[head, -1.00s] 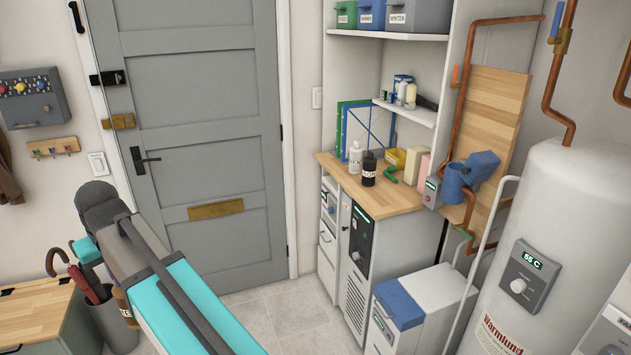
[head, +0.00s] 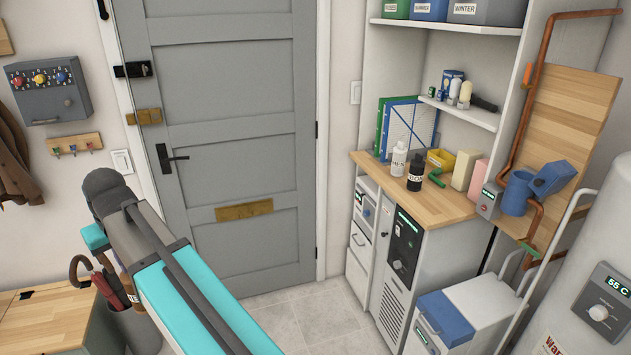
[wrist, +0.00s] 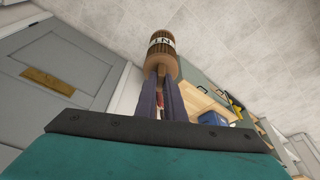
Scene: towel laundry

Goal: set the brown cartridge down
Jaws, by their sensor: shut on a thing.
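The brown cartridge (wrist: 162,62) is a ribbed cylinder with a white label, in the upper middle of the wrist view. My gripper (wrist: 161,88) is shut on its near end, one dark finger on each side. The cartridge is held up in the air, with pale floor tiles behind it in that view. In the head view my arm hides most of the gripper and cartridge. Only a small brown, labelled part of the cartridge (head: 128,287) shows beside the arm, in front of the umbrella stand.
A wood-topped bench (head: 45,322) stands at lower left, with an umbrella stand (head: 128,325) next to it. A grey door (head: 235,130) is ahead. At right is a wooden counter (head: 440,205) holding bottles and boxes. The floor (head: 310,320) before the door looks clear.

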